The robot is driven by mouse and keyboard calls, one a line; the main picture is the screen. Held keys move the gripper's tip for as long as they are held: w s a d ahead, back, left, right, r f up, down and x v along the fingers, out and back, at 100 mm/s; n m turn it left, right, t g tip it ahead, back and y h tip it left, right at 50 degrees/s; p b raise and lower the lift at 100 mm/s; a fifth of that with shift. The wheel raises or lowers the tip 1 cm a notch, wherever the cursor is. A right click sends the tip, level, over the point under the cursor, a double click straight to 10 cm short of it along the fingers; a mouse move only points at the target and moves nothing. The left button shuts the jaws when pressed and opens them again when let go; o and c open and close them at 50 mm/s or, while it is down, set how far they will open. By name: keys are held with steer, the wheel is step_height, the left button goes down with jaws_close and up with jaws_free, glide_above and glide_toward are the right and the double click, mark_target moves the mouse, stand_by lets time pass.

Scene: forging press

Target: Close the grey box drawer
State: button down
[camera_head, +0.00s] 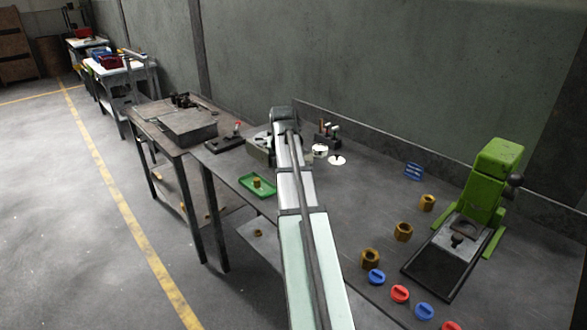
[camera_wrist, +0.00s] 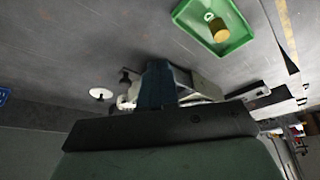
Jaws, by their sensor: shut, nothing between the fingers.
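A grey box (camera_head: 259,150) stands on the dark workbench, partly hidden behind my arm in the head view. In the wrist view, a light grey part (camera_wrist: 207,86), which seems to belong to this box, shows just right of my gripper (camera_wrist: 157,72). My gripper's dark bluish fingers look closed together with nothing between them. They are close beside the box; I cannot tell if they touch it. How far the drawer stands open is hidden by my arm and wrist. In the head view the fingertips are hidden.
A green tray (camera_head: 246,187) with a brass piece lies in front of the box. White discs (camera_head: 337,160) lie to the right. A green press (camera_head: 487,185), brass nuts (camera_head: 403,232) and red and blue knobs (camera_head: 399,293) are farther right. The wall runs behind the bench.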

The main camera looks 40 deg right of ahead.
steer(key=s+d+f+m, duration=0.2)
steer(key=s+d, duration=0.2)
steer(key=s, duration=0.2)
steer(key=w+d+f+m+t, duration=0.1)
steer(key=w+f+m, duration=0.1)
steer(key=w+d+f+m+h, duration=0.1)
steer(key=w+d+f+m, duration=0.1)
steer(key=w+d+f+m+t, duration=0.1)
steer(key=w+d+f+m, duration=0.1)
steer(key=w+f, duration=0.1)
steer(key=shift+w+d+m+t+h, duration=0.1)
steer(key=shift+m+t+h, duration=0.2)
steer(key=shift+m+h, duration=0.1)
steer(key=shift+w+r, duration=0.2)
steer(key=shift+w, duration=1.55)
steer(key=shift+w, duration=0.1)
